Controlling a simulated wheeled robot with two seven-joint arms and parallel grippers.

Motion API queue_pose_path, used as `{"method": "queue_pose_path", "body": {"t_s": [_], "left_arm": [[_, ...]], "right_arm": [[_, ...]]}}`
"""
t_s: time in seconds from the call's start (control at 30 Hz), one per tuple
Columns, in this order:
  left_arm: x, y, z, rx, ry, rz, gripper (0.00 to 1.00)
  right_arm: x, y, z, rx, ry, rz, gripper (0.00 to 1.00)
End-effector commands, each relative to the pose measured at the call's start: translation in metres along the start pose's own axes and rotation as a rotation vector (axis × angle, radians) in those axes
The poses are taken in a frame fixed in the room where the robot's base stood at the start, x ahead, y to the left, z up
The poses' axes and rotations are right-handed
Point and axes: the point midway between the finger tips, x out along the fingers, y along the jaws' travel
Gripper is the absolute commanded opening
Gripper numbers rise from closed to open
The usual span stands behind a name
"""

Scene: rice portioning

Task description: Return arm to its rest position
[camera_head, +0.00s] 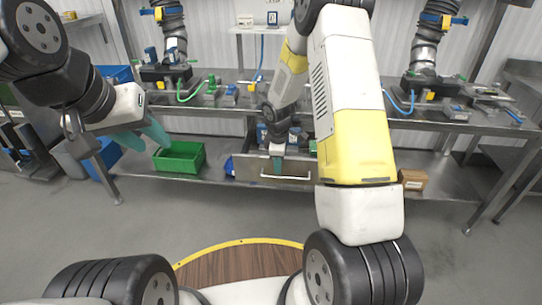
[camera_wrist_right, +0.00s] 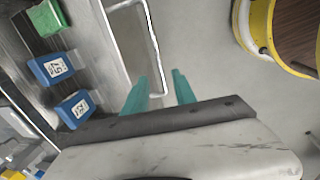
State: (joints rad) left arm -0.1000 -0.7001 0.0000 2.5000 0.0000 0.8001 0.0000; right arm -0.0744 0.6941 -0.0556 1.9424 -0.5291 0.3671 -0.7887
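My left gripper (camera_head: 144,138) is at the left of the head view, with teal fingers apart and nothing between them. It hangs above and left of a green bin (camera_head: 180,158). My right arm reaches forward across the middle of the head view. Its gripper (camera_head: 278,164) points down near a metal drawer front with a white bar handle (camera_head: 286,177).
A metal workbench (camera_head: 225,117) stretches across the back, with tools and hoses on it. A small brown box (camera_head: 412,179) sits on the lower shelf at right. Blue blocks with labels (camera_wrist_right: 52,69) and a green block (camera_wrist_right: 46,18) lie beside the right gripper. Floor in front is clear.

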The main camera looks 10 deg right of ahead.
Motion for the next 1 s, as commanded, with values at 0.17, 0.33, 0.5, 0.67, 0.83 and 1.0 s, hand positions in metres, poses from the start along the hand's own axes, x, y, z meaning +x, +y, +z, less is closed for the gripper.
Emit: {"method": "queue_pose_path", "body": {"t_s": [0.17,0.33,0.5,0.67,0.83,1.0], "left_arm": [[0.000,0.000,0.000,0.000,0.000,0.000,0.36],[0.000,0.000,0.000,0.000,0.000,0.000,0.36],[0.000,0.000,0.000,0.000,0.000,0.000,0.36],[0.000,0.000,0.000,0.000,0.000,0.000,0.36],[0.000,0.000,0.000,0.000,0.000,0.000,0.36],[0.000,0.000,0.000,0.000,0.000,0.000,0.36]], "right_arm": [[-0.015,0.000,0.000,0.000,0.000,0.000,0.33],[-0.017,0.000,0.000,0.000,0.000,0.000,0.33],[-0.018,0.000,0.000,0.003,0.001,0.001,0.33],[-0.052,0.003,0.004,0.081,0.012,0.024,0.33],[-0.133,-0.004,0.017,0.294,0.056,0.067,0.33],[-0.212,-0.031,0.032,0.531,0.120,0.093,0.33]]}}
